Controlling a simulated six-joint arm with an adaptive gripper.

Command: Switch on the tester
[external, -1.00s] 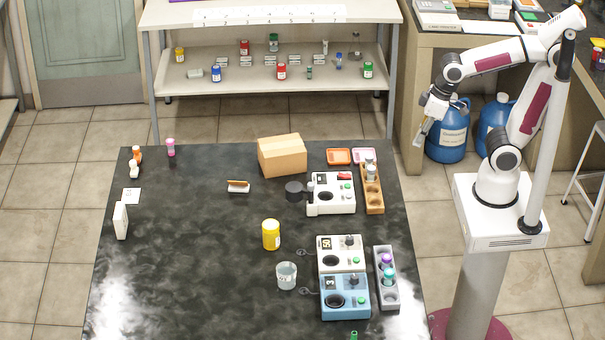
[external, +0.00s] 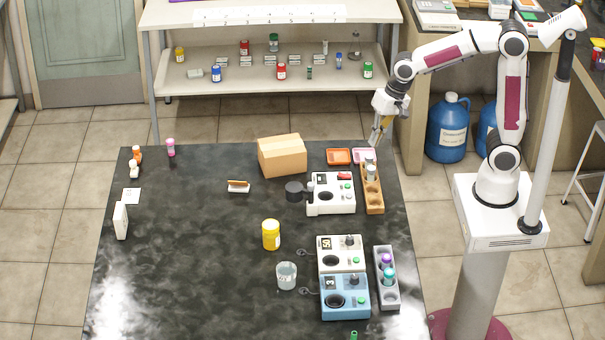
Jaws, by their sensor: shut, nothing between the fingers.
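My gripper (external: 373,144) is shut and empty, pointing down above the table's back right corner.
A wooden rack (external: 375,203) with vials stands right of the device. Another white device (external: 330,243), a blue device (external: 327,311) and a grey rack (external: 391,297) stand in front.

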